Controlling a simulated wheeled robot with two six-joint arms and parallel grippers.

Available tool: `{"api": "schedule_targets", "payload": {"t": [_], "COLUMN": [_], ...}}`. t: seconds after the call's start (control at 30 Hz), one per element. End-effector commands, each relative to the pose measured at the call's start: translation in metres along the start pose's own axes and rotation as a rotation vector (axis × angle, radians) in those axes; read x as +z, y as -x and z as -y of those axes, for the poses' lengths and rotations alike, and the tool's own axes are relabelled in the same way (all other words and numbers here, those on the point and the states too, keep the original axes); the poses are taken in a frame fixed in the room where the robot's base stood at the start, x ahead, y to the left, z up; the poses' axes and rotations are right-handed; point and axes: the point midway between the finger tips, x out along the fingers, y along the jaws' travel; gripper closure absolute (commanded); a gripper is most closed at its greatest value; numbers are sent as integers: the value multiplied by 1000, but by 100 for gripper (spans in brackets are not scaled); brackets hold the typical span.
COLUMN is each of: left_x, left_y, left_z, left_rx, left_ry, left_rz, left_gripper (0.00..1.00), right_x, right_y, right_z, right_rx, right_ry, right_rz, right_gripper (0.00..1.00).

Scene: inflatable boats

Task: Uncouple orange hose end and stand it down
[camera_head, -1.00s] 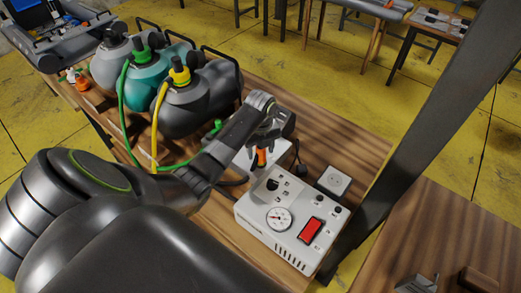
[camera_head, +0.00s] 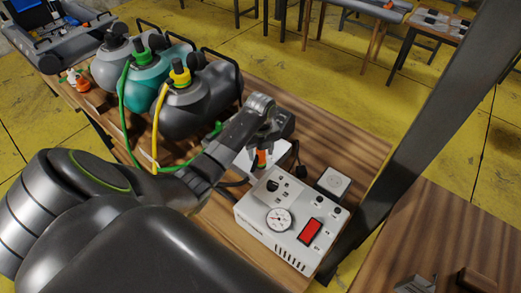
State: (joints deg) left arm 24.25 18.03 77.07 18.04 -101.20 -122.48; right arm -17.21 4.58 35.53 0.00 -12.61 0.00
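The orange hose end (camera_head: 262,158) stands out below my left gripper (camera_head: 265,143), which comes down over it from the upper left. The fingers are close around its upper part, but whether they grip it is hard to see. It is at the back edge of the white pump box (camera_head: 290,222), which has a round gauge and a red switch. A white block (camera_head: 245,160) lies just left of the hose end, partly hidden by my arm. A dark hose runs beside the pump box under my wrist.
Several inflatable boats with green (camera_head: 140,45) and yellow (camera_head: 180,75) fittings stand at the table's back left. A small white square box (camera_head: 334,182) is right of the pump. A dark post (camera_head: 430,120) rises at the right. Bare wood (camera_head: 345,145) lies behind the pump.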

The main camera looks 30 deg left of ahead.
Motion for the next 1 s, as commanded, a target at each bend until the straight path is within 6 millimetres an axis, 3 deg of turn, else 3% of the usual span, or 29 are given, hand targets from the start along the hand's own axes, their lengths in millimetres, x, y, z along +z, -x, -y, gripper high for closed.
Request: {"api": "schedule_targets", "payload": {"t": [0.07, 0.33, 1.0], "left_x": [0, 0, 0], "left_y": [0, 0, 9], "left_z": [0, 0, 0], "left_rx": [0, 0, 0], "left_ry": [0, 0, 0], "left_rz": [0, 0, 0], "left_gripper": [60, 95, 96], "right_x": [0, 0, -1], "right_y": [0, 0, 11], "right_z": [0, 0, -1], "right_rx": [0, 0, 0], "right_ry": [0, 0, 0], "right_rz": [0, 0, 0], "right_gripper": [46, 46, 46]}}
